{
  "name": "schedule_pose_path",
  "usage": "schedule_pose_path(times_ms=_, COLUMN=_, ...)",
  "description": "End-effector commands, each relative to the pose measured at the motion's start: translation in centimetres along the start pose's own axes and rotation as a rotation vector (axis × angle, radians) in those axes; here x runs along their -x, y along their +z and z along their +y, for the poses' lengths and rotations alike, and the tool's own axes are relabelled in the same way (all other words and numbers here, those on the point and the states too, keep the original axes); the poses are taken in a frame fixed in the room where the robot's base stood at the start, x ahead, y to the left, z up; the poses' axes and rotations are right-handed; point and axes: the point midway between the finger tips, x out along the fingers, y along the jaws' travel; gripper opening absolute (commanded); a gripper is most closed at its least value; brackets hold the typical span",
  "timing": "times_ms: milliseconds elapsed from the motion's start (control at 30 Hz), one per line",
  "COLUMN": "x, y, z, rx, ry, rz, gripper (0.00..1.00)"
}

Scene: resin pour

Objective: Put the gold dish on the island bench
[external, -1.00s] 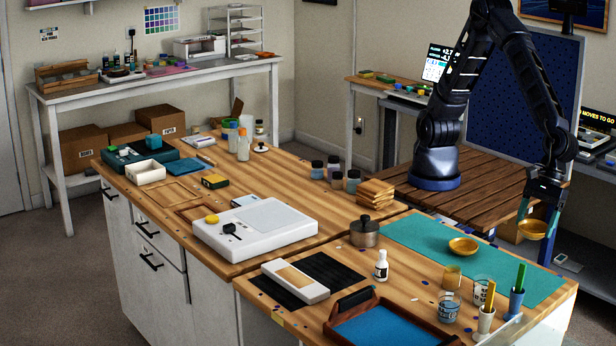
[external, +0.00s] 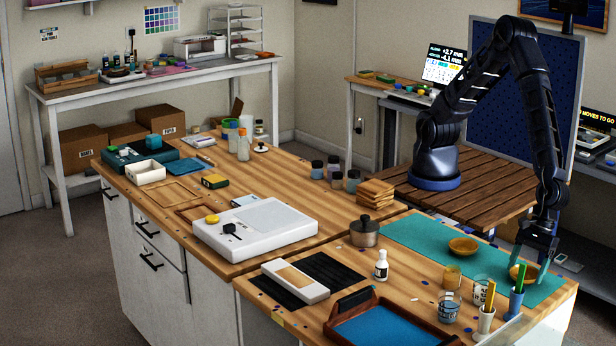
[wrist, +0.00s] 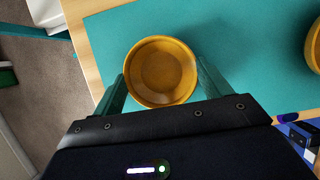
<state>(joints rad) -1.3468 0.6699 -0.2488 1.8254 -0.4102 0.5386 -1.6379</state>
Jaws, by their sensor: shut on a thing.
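One gold dish (external: 519,274) is between the fingers of my gripper (external: 538,258), over the right end of the teal mat (external: 415,235) on the island bench (external: 345,260). In the wrist view this dish (wrist: 160,72) sits upright between the two green fingers (wrist: 160,90), over teal surface. My gripper is shut on it. I cannot tell whether its base touches the mat. A second gold dish (external: 463,245) stands on the mat to the left; its edge shows at the right of the wrist view (wrist: 315,46).
A metal pot (external: 364,232) and a white bottle (external: 381,266) are further left. The left part of the mat is clear.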

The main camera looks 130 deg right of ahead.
Motion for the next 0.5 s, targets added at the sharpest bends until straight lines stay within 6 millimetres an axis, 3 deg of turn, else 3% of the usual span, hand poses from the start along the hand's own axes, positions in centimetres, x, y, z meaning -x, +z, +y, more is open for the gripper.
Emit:
schedule_pose_path(times_ms=367, x=-0.35, y=-0.14, z=0.03, rx=-0.001, ry=0.001, rz=0.0, gripper=0.52)
schedule_pose_path(times_ms=400, x=-0.41, y=-0.17, z=0.03, rx=-0.001, ry=0.001, rz=0.0, gripper=0.79)
schedule_pose_path(times_ms=500, x=-0.37, y=-0.17, z=0.03, rx=-0.001, ry=0.002, rz=0.0, gripper=0.98)
